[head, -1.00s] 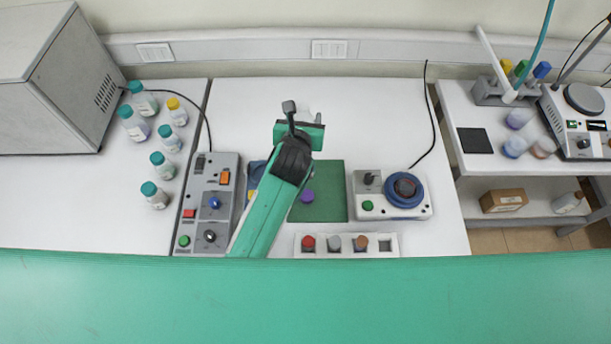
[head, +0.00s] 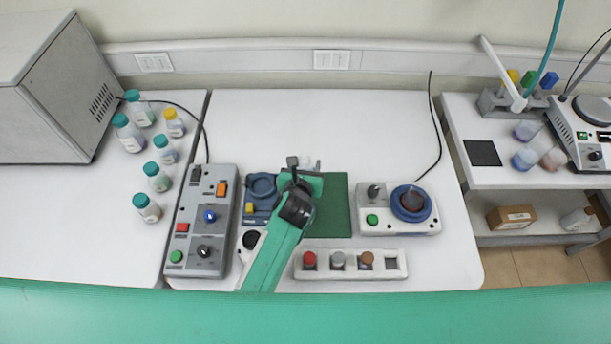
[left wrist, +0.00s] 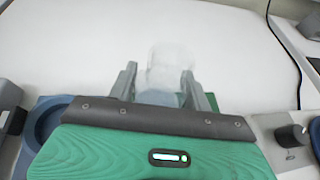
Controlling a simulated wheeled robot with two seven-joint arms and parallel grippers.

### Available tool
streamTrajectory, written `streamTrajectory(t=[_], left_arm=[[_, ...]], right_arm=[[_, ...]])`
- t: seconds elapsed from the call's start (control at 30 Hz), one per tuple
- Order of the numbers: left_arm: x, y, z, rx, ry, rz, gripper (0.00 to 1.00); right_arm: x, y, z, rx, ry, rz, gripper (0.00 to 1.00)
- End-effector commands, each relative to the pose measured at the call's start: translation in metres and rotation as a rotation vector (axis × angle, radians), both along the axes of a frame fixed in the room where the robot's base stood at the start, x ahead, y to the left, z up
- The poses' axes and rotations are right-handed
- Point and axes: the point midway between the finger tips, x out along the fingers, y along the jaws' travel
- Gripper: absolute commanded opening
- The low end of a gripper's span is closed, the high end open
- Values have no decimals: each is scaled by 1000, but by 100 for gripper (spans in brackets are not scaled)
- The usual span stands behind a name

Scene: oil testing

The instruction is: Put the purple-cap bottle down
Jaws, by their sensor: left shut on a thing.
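My left gripper (head: 304,168) is over the far edge of the green mat (head: 336,205). It is shut on a clear, pale bottle, which shows between the fingers (left wrist: 158,88) in the left wrist view (left wrist: 170,68). Only a little of the bottle (head: 314,164) shows in the head view, beyond the gripper. No purple cap is visible now; my forearm covers part of the mat. I cannot tell whether the bottle touches the table. My right gripper is not in view.
A blue-ringed device (head: 411,203) stands right of the mat, and a grey control box (head: 205,222) stands left. A white rack (head: 350,264) with red, grey and brown pieces is in front. Several capped bottles stand at left. The table behind the mat is clear.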

Motion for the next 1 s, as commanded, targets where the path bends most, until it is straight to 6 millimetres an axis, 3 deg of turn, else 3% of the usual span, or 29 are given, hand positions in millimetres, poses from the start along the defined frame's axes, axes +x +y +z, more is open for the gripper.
streamTrajectory(t=[0.37, 0.83, 0.87, 0.93, 1.0], left_arm=[[0, 0, -41, 0, -1, 0, 23], [0, 0, -45, 0, -1, 0, 23], [0, 0, -44, 0, 0, 0, 56], [0, 0, -44, 0, 0, 0, 70], [0, 0, -44, 0, 0, 0, 72]], right_arm=[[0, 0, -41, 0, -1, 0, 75], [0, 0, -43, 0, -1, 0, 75], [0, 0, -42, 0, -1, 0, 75], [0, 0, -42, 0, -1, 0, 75], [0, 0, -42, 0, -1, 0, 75]])
